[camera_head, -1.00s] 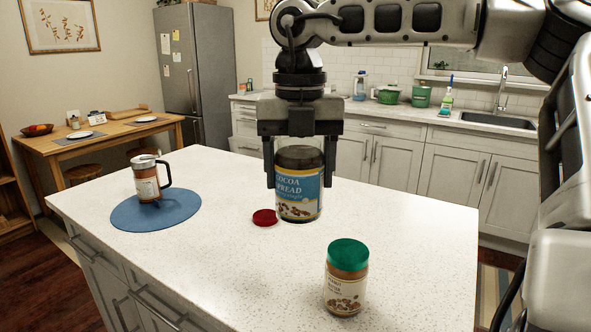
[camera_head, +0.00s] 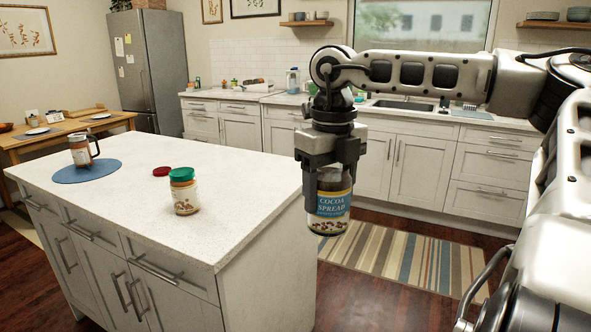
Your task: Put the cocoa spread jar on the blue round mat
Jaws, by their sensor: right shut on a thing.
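The cocoa spread jar (camera_head: 331,205), with a blue label, is held upright in my right gripper (camera_head: 331,172), which is shut on its upper part. The jar hangs in the air to the right of the island, past its edge, with the striped rug behind it in the picture. The blue round mat (camera_head: 70,176) lies on the far left of the island top. A glass and steel mug (camera_head: 80,153) with a dark handle stands on the mat. My left gripper is not in view.
A green-lidded jar (camera_head: 184,192) stands on the white island (camera_head: 225,215), with a red lid (camera_head: 162,170) lying behind it. Much of the island top is bare. A striped rug (camera_head: 410,258) covers the floor to the right. Counters line the back wall.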

